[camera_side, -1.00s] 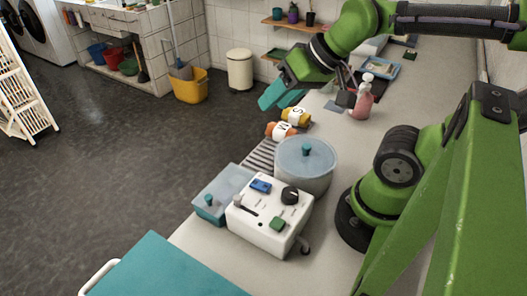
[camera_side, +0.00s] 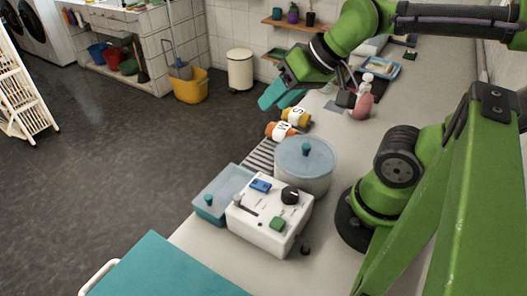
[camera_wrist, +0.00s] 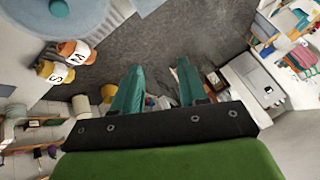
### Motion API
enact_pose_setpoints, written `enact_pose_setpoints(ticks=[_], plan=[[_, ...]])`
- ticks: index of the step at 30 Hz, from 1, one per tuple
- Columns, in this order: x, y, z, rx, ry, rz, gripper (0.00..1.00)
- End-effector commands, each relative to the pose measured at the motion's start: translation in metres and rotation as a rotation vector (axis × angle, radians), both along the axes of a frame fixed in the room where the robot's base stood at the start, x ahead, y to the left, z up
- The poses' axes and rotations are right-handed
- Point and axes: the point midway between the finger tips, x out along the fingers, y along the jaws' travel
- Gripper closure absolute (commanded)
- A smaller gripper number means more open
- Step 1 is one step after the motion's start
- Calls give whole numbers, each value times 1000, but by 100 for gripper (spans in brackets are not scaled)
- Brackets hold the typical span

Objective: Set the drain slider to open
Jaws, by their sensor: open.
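The white control box (camera_side: 262,236) stands on the counter in the side view. On its top, a slider with a pale knob (camera_side: 237,199) sits at the upper left end of a dark slot (camera_side: 249,209). The top also has a blue switch (camera_side: 261,186), a black dial (camera_side: 290,195) and a green button (camera_side: 277,223). I cannot read the labels. My gripper (camera_side: 275,101) has teal fingers and is in the air beyond the box, well apart from it. In the wrist view my gripper (camera_wrist: 159,66) is open and empty; the box is not visible there.
A lidded pot (camera_side: 304,178) stands right behind the box, and a teal lidded container (camera_side: 214,201) to its left. A small dark knob (camera_side: 305,249) shows at the box's right.

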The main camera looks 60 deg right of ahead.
Motion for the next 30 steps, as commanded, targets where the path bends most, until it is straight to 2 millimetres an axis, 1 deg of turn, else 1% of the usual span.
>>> enact_pose_setpoints(ticks=[5,8,10,11,13,15,17,18,21,24,25,28,30], plan=[[0,2,-1,0,2,9,55],[3,16,-8,-6,42,67,55],[10,32,-9,-35,83,152,55],[13,40,-9,-67,106,217,55],[19,64,-10,-177,160,437,55],[22,88,-10,-308,208,708,55],[23,102,-10,-406,233,920,55],[24,111,-9,-464,247,1056,55],[24,127,-6,-585,270,1361,55],[25,133,0,-660,275,1586,55],[25,133,2,-675,273,1636,55],[23,129,9,-708,260,1756,55],[21,128,9,-715,260,1811,55]])
